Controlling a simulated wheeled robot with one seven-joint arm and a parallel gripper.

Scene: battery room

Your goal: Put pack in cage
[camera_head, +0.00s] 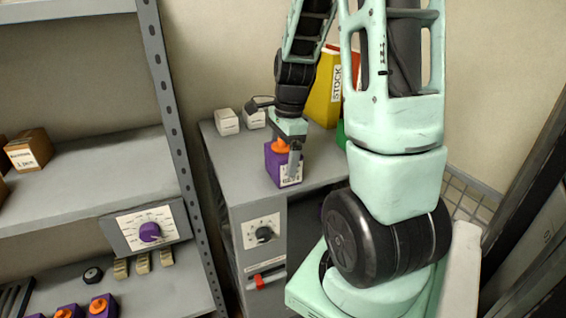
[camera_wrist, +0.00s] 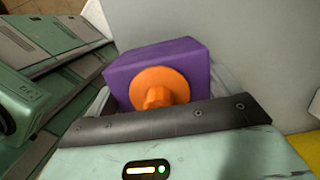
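A purple pack (camera_head: 274,166) with an orange round knob and a white label is at the front edge of the grey cabinet top (camera_head: 235,165). I cannot tell whether it rests there or hangs just above it. My gripper (camera_head: 284,154) points down at it, with a grey finger along its side. In the wrist view the pack (camera_wrist: 190,58) sits between both fingers, which look closed against its sides, knob facing the palm. A wire mesh (camera_head: 470,190), perhaps the cage, shows partly behind my arm at the right; most of it is hidden.
Two small white boxes (camera_head: 227,122) and yellow and red binders (camera_head: 324,95) stand on the cabinet. Its front has a black dial (camera_head: 263,234) and a red handle (camera_head: 260,281). The left shelf (camera_head: 90,180) holds cartons; more purple packs (camera_head: 102,306) stand below.

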